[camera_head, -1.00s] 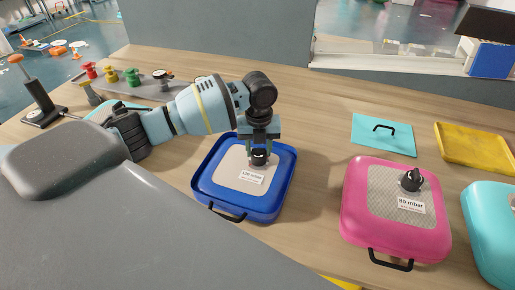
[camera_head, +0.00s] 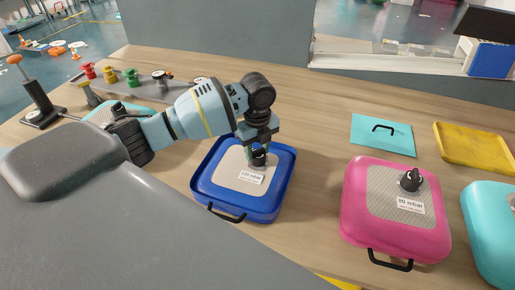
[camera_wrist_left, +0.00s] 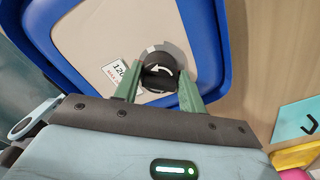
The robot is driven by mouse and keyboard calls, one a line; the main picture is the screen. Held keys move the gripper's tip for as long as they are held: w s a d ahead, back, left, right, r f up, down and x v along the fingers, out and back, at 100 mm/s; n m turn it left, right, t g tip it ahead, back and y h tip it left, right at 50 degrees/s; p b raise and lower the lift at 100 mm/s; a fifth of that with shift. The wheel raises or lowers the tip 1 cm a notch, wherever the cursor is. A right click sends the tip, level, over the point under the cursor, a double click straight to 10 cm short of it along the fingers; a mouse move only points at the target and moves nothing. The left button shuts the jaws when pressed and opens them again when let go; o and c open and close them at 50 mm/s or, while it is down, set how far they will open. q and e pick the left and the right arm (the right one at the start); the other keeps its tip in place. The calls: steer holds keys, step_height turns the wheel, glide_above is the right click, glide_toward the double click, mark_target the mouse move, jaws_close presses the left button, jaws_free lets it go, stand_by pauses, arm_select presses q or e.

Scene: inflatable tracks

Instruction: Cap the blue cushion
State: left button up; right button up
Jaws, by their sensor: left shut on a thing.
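The blue cushion (camera_head: 270,203) lies on the wooden table in the head view, with a pale patch, a label reading about 120 mbar and a black handle on its near side. It also shows in the left wrist view (camera_wrist_left: 205,45). A black cap (camera_wrist_left: 160,74) with a white curved arrow sits on a round fitting on the patch. My left gripper (camera_head: 258,150) reaches down over the cushion, its green fingers on either side of the cap and shut on it. In the left wrist view the fingers (camera_wrist_left: 159,90) flank the cap. My right gripper is not visible.
A pink cushion (camera_head: 375,228) with a black cap stands to the right, and a turquoise cushion (camera_head: 490,225) beyond it. A turquoise plate (camera_head: 382,143) and yellow tray (camera_head: 470,145) lie behind. Coloured caps stand on a grey rack (camera_head: 145,90) at the back left, near a hand pump (camera_head: 38,95).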

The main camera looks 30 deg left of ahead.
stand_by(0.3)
arm_select(q)
steer(key=n, duration=0.4)
steer(key=shift+n, duration=0.3)
steer(key=o, duration=1.1)
steer(key=shift+o, duration=0.2)
step_height(320, 180, up, 8)
steer(key=shift+f, duration=0.1)
